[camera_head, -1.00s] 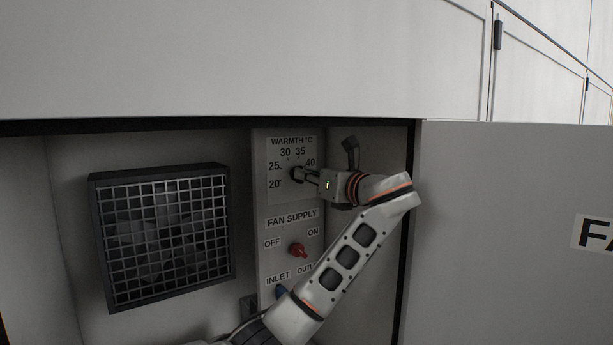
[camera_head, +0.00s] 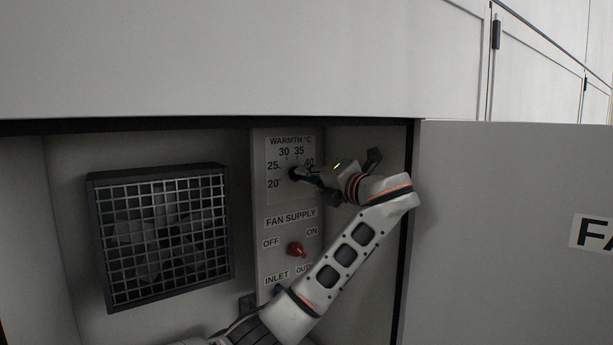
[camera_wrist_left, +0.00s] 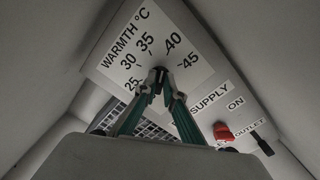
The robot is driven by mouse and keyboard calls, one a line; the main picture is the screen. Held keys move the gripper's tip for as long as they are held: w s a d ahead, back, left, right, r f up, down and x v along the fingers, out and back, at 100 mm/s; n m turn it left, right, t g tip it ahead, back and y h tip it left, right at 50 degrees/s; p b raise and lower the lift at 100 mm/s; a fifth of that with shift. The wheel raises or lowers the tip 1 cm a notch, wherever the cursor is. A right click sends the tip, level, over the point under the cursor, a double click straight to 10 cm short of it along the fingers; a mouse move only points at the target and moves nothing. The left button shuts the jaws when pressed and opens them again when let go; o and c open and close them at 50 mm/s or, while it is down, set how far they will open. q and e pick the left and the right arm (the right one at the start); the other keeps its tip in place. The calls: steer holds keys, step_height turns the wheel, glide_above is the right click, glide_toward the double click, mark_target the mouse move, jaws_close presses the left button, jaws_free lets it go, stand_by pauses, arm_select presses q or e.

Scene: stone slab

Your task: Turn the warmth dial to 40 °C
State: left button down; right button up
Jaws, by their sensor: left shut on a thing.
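The warmth dial (camera_head: 294,173) is a small dark knob on the grey control panel (camera_head: 262,212), under the WARMTH °C scale. My left gripper (camera_head: 301,174) reaches it from the right and is shut on it. In the left wrist view, the green-sided fingers (camera_wrist_left: 160,90) have their tips on either side of the dark dial (camera_wrist_left: 158,74), with 25, 30, 35, 40 and 45 printed around it. The fingers cover much of the dial, and I cannot tell exactly which mark it points to. My right gripper is not in view.
Below the dial is a red FAN SUPPLY knob (camera_head: 297,249) between OFF and ON. A fan behind a square grille (camera_head: 170,232) is at left. The recess has a top edge above and a large open door panel (camera_head: 500,220) at right.

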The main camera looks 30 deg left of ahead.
arm_select(q)
steer(key=shift+m, duration=0.8)
steer(key=c, duration=2.1)
jaws_free()
steer(key=shift+c, duration=0.2)
steer(key=v, duration=0.7)
steer(key=shift+d, duration=0.3)
steer(key=shift+s+f, duration=0.1)
steer(key=shift+s, duration=0.05)
